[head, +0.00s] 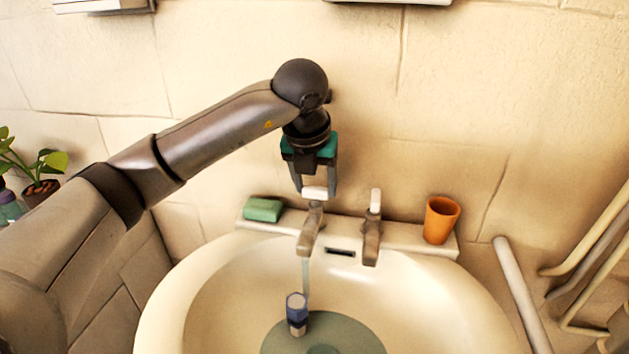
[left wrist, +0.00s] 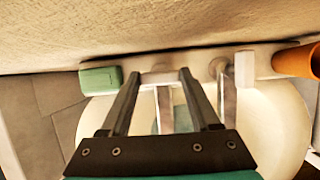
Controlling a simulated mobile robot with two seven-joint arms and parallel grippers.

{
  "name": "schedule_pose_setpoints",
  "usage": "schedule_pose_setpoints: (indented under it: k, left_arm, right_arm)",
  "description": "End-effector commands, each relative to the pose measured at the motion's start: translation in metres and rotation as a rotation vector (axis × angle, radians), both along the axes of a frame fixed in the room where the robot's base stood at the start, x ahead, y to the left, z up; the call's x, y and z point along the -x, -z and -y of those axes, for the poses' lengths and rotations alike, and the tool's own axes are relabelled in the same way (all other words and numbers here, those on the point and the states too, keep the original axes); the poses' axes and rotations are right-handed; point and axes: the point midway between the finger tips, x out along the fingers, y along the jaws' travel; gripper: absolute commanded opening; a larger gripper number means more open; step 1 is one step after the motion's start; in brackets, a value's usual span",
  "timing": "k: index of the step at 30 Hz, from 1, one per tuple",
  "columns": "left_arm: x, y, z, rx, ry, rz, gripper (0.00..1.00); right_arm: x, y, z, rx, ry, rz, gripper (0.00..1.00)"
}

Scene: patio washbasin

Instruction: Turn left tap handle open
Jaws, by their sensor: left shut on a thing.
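The left tap (head: 309,235) stands on the back ledge of the washbasin, its spout pointing toward the bowl. A thin stream of water (head: 306,275) falls from it. Its white handle (head: 315,193) lies crosswise, unlike the right tap's handle. My left gripper (head: 316,188) comes down from above and is shut on this handle. In the left wrist view, the handle (left wrist: 160,78) shows between the two fingers. My right gripper is in neither view.
A green soap bar (head: 263,209) lies on the ledge at left, and an orange cup (head: 441,220) stands at right. The wall is close behind the taps.

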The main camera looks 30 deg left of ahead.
Motion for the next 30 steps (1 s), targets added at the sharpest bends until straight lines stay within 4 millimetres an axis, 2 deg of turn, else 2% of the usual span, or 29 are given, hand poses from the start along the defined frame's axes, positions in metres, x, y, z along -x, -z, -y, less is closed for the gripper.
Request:
schedule_pose_setpoints:
  k: [17,18,21,30]
  left_arm:
    - [-0.0003,-0.0007,-0.0002,0.001,-0.037,0.001,0.07]
    - [-0.0003,-0.0007,-0.0002,0.001,-0.037,0.001,0.65]
    - [-0.0003,-0.0006,-0.0001,0.001,-0.036,0.001,0.75]
    - [-0.0003,-0.0026,-0.0011,0.001,-0.034,0.000,0.75]
  right_arm:
    - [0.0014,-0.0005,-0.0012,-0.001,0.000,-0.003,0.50]
    - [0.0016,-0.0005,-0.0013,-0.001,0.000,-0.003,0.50]
    - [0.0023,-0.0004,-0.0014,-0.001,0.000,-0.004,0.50]
    - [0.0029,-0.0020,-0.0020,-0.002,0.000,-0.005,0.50]
